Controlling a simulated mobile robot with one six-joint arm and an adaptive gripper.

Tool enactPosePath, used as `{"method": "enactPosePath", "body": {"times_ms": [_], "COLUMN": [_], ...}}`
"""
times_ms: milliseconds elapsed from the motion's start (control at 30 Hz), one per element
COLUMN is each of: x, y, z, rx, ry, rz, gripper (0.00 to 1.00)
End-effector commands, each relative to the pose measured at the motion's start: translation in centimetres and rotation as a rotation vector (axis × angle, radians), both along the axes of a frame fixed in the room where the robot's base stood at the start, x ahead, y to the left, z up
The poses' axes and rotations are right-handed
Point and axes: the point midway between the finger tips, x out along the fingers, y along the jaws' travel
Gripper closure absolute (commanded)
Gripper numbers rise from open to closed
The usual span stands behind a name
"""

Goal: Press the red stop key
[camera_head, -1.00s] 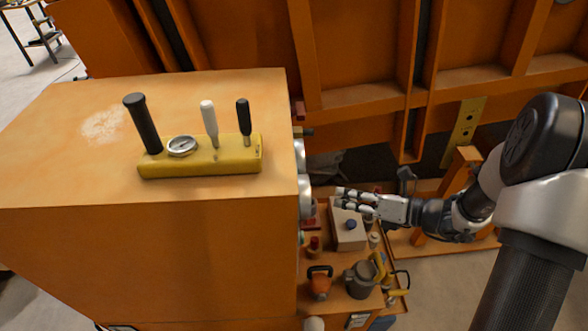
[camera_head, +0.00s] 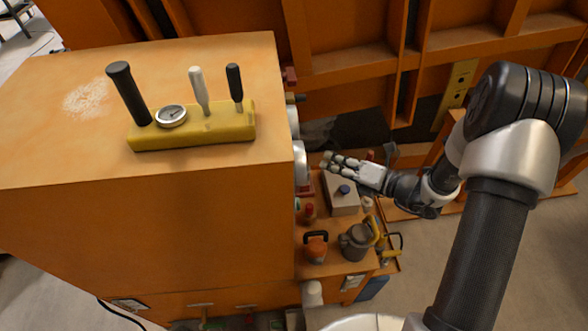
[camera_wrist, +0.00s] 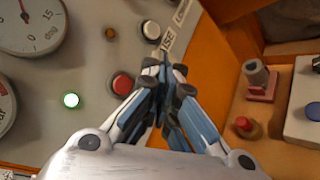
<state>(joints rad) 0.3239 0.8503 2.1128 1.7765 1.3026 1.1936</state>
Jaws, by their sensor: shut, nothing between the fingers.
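The likely red stop key is a round red button (camera_wrist: 123,84) in a dark ring on the grey panel (camera_wrist: 60,135). It shows in the wrist view, left of my fingers. My gripper (camera_wrist: 166,68) is shut and empty, with its fingertips together beside and up-right of the red key. I cannot tell if the fingertips touch the panel. In the head view, my gripper (camera_head: 326,161) is just right of the orange cabinet (camera_head: 200,225), above a side shelf. The panel face is turned away there, so the red key is hidden.
A lit green-ringed button (camera_wrist: 71,100), a cream button (camera_wrist: 151,30) and a gauge dial (camera_wrist: 30,22) share the panel. The shelf right of the cabinet holds a light box (camera_head: 341,193), an orange-handled item (camera_head: 315,246) and a grey jug (camera_head: 355,242). A lever block (camera_head: 192,130) sits on top.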

Motion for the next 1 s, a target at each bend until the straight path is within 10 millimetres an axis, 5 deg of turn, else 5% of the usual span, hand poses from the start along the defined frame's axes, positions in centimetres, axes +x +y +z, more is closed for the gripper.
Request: {"method": "enactPosePath", "body": {"times_ms": [400,1000], "x": [-1.0,-1.1], "y": [4.8,5.2], "z": [0.0,0.0], "rx": [-0.001,-0.001], "ry": [0.001,0.000], "rz": [0.002,0.000], "gripper": [1.00,1.00]}}
